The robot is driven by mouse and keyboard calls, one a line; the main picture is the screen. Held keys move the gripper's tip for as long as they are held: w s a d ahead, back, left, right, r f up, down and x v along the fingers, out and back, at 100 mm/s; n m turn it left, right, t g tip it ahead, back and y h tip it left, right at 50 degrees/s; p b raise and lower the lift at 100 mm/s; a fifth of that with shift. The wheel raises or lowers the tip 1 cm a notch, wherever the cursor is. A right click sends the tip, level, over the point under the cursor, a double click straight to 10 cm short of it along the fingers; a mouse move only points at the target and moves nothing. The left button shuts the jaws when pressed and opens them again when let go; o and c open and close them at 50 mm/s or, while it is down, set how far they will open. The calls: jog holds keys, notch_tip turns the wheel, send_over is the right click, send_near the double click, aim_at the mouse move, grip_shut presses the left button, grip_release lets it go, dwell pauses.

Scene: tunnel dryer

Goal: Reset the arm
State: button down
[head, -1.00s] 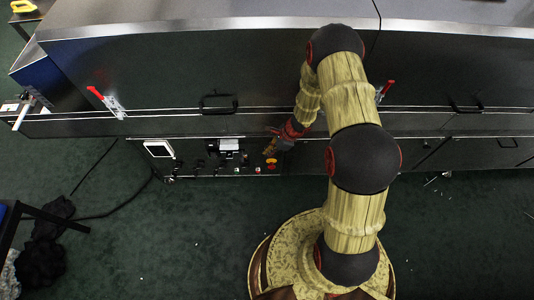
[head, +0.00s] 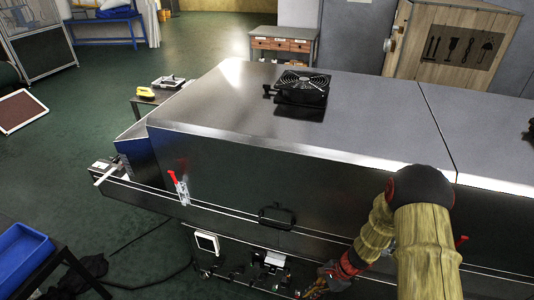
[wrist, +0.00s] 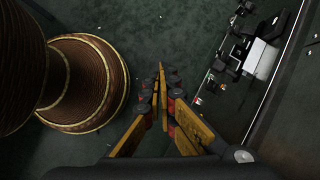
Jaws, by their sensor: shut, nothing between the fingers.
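My arm reaches in from the lower right of the head view and bends down at the black elbow joint in front of the dryer. My gripper (head: 316,289) is at the bottom edge of the head view, in front of the dryer's control panel (head: 240,275). In the wrist view my gripper (wrist: 165,72) points over the dark green floor, its yellow and black fingers together with nothing between them. The panel with its small buttons and switches (wrist: 240,60) is to the right of the fingers there, apart from them.
The steel dryer (head: 240,160) fills the middle, with a black handle (head: 277,216), a red-handled latch (head: 180,187) and a fan (head: 299,88) on top. A blue tray (head: 22,255) is at lower left, a wooden crate (head: 450,45) at back right. Green floor is open at left.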

jog(key=s+d+r+n+t+h, duration=0.1)
jog(key=s+r+n, duration=0.3)
jog(key=r, duration=1.1)
jog(key=s+r+n+t+h, duration=0.3)
jog(key=s+r+n, duration=0.2)
jog(key=r, duration=1.1)
jog(key=s+d+r+n+t+h, duration=0.1)
jog(key=s+r+n, duration=0.4)
jog(key=r, duration=1)
jog(key=shift+s+d+r+n+t+h, duration=0.25)
jog(key=shift+d+n+t+h, duration=0.1)
jog(key=shift+n+t+h, duration=0.35)
jog(key=shift+d, duration=0.1)
